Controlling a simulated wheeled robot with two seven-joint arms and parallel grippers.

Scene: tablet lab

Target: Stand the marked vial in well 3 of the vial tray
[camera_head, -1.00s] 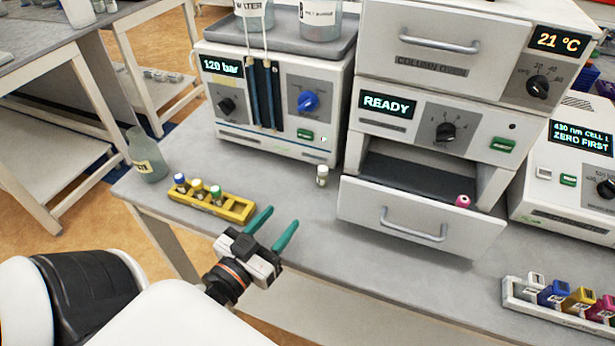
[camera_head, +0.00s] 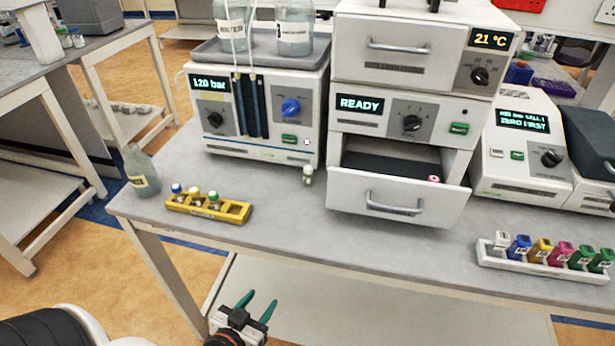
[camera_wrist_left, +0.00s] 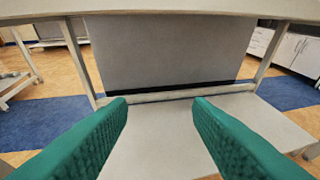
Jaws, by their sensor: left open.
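The yellow vial tray (camera_head: 232,212) lies on the bench at the left. Vials with blue (camera_head: 177,188), pale (camera_head: 194,192) and green (camera_head: 214,196) caps stand in it, and its right end is empty. A small pale-capped vial (camera_head: 308,175) stands upright alone on the bench, right of the tray. A pink-topped thing (camera_head: 433,179) shows in the open drawer. I cannot tell which vial bears the mark. My left gripper (camera_head: 262,299) is open and empty, below the bench's front edge. Its green fingers show apart in the left wrist view (camera_wrist_left: 160,108). My right gripper is out of view.
The drawer (camera_head: 396,202) juts out under the READY panel. A pump unit (camera_head: 262,125) stands behind the lone vial. A glass bottle (camera_head: 142,172) stands left of the tray. A white rack of coloured pieces (camera_head: 540,268) is at right. The front middle of the bench is clear.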

